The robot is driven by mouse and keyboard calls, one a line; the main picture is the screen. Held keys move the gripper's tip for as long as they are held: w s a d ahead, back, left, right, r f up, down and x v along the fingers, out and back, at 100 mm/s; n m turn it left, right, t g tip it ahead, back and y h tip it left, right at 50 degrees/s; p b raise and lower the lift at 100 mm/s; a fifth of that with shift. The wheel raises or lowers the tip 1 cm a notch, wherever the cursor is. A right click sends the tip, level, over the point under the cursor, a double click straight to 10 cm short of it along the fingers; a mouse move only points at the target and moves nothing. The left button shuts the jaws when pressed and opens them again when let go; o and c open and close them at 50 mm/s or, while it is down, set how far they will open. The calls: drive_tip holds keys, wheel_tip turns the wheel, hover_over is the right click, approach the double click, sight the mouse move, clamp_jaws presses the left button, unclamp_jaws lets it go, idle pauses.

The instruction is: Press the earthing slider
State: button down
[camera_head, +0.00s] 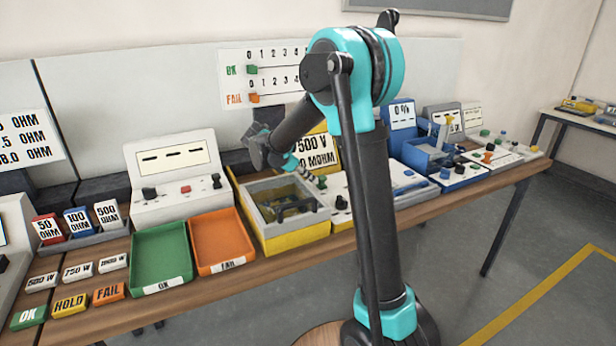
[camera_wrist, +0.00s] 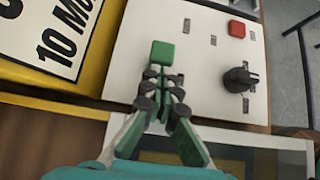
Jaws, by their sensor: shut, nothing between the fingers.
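A white control panel (camera_wrist: 200,60) fills much of the wrist view. It carries a green block (camera_wrist: 163,53), a red block (camera_wrist: 237,29), a black knob (camera_wrist: 240,77) and several small slots. No label names the earthing slider, so I cannot tell which part it is. My gripper (camera_wrist: 160,80) is shut and empty, its tips just below the green block in the picture; whether they touch it is unclear. In the head view my gripper (camera_head: 317,180) is small beside the panel (camera_head: 342,213), which my arm partly hides.
The yellow-framed case (camera_head: 290,240) stands left of the panel, with a 7500 V sign (camera_head: 318,152) behind. Orange (camera_head: 222,240) and green (camera_head: 160,255) trays lie farther left. Blue units (camera_head: 425,155) stand to the right. The floor beyond the table is clear.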

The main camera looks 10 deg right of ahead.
drive_tip(key=d, duration=0.2)
drive_tip(key=w+d, duration=0.1)
drive_tip(key=d, duration=0.1)
drive_tip(key=w+d, duration=0.1)
drive_tip(key=d, duration=0.1)
drive_tip(key=shift+d, duration=0.1)
idle(0.3)
drive_tip(key=shift+r, duration=0.15)
